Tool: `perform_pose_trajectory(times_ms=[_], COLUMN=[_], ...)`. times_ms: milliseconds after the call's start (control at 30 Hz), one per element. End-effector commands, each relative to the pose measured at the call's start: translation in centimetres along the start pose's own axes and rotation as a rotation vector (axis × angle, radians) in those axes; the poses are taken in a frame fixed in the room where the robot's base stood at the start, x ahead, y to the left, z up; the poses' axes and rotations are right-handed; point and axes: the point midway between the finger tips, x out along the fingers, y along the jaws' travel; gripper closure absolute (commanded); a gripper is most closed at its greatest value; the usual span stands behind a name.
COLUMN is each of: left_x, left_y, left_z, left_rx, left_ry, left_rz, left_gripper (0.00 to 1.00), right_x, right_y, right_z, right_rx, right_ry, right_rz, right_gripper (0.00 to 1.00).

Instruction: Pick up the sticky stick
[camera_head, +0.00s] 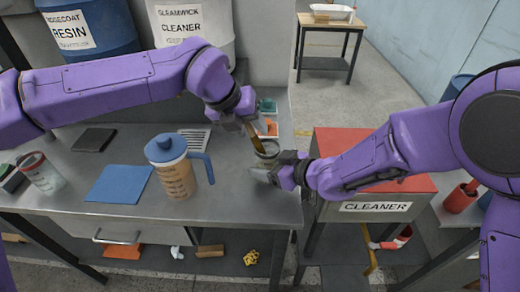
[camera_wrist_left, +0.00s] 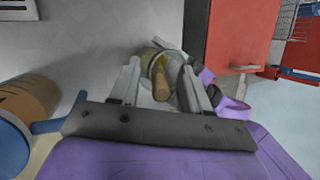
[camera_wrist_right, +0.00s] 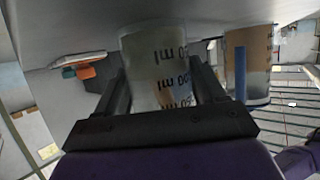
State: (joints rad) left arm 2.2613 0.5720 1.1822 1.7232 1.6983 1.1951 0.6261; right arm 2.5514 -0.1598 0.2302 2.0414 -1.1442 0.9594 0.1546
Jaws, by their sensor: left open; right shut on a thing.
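The stick (camera_head: 255,139) is a brown wooden rod standing tilted in a clear cup (camera_head: 266,151) at the right end of the grey bench. The left wrist view shows the stick (camera_wrist_left: 161,83) end-on between my open left fingers (camera_wrist_left: 162,75), with gaps on both sides. In the head view my left gripper (camera_head: 250,122) is above the cup. My right gripper (camera_head: 271,170) is shut on the cup, whose "ml" marks show in the right wrist view (camera_wrist_right: 157,68). The stick's lower end is hidden in the cup. Whether the stick is sticky cannot be seen.
A blue-lidded jug (camera_head: 175,172), a blue sheet (camera_head: 119,184) and another cup (camera_head: 40,172) stand left on the bench. Resin and cleaner barrels (camera_head: 92,28) are behind. A red-topped cleaner cabinet (camera_head: 345,143) adjoins the bench on the right.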

Motion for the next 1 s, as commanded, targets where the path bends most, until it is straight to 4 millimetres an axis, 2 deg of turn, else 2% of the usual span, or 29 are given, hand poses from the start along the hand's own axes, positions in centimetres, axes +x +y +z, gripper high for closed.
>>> perform_pose_trajectory(times_ms=[100,300,333,467,867,1000], left_x=[1.3,1.4,1.4,1.4,1.2,-0.6], left_y=[0.0,0.0,0.0,0.0,-0.1,-0.7], left_z=[0.0,0.0,0.0,0.0,0.1,0.8], left_rx=[-0.001,-0.001,-0.001,-0.001,-0.002,-0.002], left_ry=[0.001,-0.001,-0.001,0.000,-0.001,-0.004], left_rz=[0.000,0.000,0.000,0.000,0.000,-0.001], left_gripper=[0.53,0.53,0.57,0.99,1.00,1.00], right_x=[0.0,0.0,0.0,0.0,0.0,0.0], right_y=[0.0,0.0,0.0,0.0,0.0,0.0], right_z=[-0.1,0.0,0.0,0.0,-0.1,-0.1], right_rx=[0.000,0.000,0.000,0.000,0.000,0.000], right_ry=[0.001,0.001,0.001,0.001,0.001,0.001], right_rz=[0.000,0.000,0.000,0.000,0.000,0.000], right_gripper=[0.65,0.65,0.65,0.65,0.65,0.65])
